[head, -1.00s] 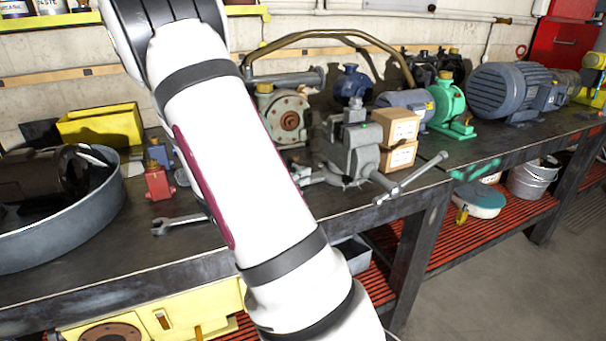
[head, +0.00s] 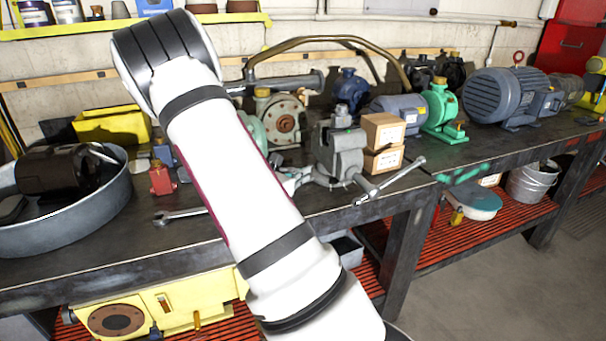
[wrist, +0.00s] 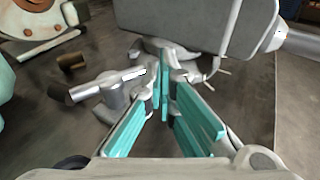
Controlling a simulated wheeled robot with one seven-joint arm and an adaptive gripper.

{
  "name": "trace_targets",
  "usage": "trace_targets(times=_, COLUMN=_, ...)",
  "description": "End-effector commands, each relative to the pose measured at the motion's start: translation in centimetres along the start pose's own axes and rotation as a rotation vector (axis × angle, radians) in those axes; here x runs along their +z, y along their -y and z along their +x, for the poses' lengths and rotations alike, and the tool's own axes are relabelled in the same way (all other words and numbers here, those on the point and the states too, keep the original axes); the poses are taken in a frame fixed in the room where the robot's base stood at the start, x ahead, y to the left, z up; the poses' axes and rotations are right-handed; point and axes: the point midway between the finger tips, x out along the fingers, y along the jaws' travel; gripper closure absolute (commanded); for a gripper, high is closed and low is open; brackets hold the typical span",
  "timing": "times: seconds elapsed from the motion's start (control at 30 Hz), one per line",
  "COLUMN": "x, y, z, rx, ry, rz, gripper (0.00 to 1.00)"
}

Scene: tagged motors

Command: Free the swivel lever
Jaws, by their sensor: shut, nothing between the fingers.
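The grey bench vise (head: 338,150) stands near the front edge of the dark workbench. Left of centre in the wrist view, a silver post with a thin bar and dark end, which looks like the swivel lever (wrist: 113,95), sits low by the vise base. My gripper (wrist: 162,78) has its teal-padded fingers together and empty, its tips just right of the bar's end. I cannot tell whether they touch it.
A round pump (head: 285,120) stands behind my arm, and cardboard boxes (head: 383,145) stand right of the vise. The vise's long handle (head: 392,182) sticks out over the bench edge. A wrench (head: 178,215) and a grey tub (head: 70,220) lie left.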

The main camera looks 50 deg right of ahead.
Motion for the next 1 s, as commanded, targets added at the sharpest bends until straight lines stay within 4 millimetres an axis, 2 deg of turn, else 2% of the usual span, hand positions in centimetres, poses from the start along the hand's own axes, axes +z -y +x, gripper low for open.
trace_targets(times=0.3, x=0.27, y=0.11, z=0.98, rx=0.001, ry=0.000, rz=0.001, gripper=1.00)
trace_targets(times=1.0, x=0.19, y=0.05, z=0.98, rx=0.001, ry=0.000, rz=0.000, gripper=1.00)
